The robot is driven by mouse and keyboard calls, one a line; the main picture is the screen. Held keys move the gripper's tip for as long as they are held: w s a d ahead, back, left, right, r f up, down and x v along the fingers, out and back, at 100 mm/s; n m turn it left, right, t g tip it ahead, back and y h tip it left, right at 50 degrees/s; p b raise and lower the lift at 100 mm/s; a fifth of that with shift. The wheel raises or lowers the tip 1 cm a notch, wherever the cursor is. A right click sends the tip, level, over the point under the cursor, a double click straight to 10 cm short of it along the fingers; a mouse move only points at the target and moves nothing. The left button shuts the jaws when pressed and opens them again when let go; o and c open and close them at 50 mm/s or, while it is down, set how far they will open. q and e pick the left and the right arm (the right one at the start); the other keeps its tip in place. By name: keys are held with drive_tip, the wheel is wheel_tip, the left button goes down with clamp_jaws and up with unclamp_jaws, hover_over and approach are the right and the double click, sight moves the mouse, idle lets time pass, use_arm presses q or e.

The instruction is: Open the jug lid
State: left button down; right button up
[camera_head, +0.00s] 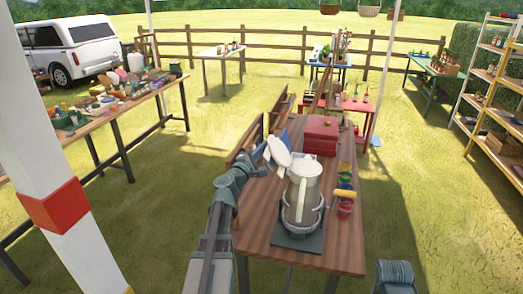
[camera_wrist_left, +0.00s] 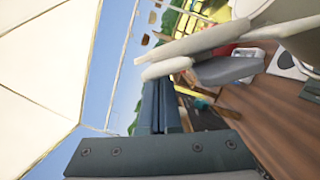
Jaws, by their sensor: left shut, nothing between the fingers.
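A pale grey-white jug (camera_head: 302,196) stands upright on a dark square base on the wooden table. Its lid (camera_head: 279,151) shows as a rounded pale piece raised and tilted to the left of the jug top. In the left wrist view pale rounded parts of the jug and lid (camera_wrist_left: 197,43) cross the upper right. My left gripper (camera_head: 265,157) is at the left side of the lid, close to it; I cannot tell whether they touch. Its dark fingers (camera_wrist_left: 160,106) are shut together and empty. My right gripper is not in view; part of my right arm shows at the bottom right.
A red box (camera_head: 320,135) stands on the wooden table (camera_head: 338,249) behind the jug. A white post (camera_head: 52,160) with a red band rises at the left. Open grass lies right of the table.

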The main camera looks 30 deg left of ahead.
sight(269, 141)
use_arm(q)
drive_tip(key=r+m+p, duration=0.1)
drive_tip(key=d+m+p, duration=0.1)
drive_tip(key=d+r+m+g+p, duration=0.1)
drive_tip(key=p, duration=0.1)
drive_tip(key=shift+w+r, duration=0.25)
drive_tip(key=shift+r, duration=0.05)
drive_tip(key=shift+f, duration=0.1)
drive_tip(key=shift+d, duration=0.1)
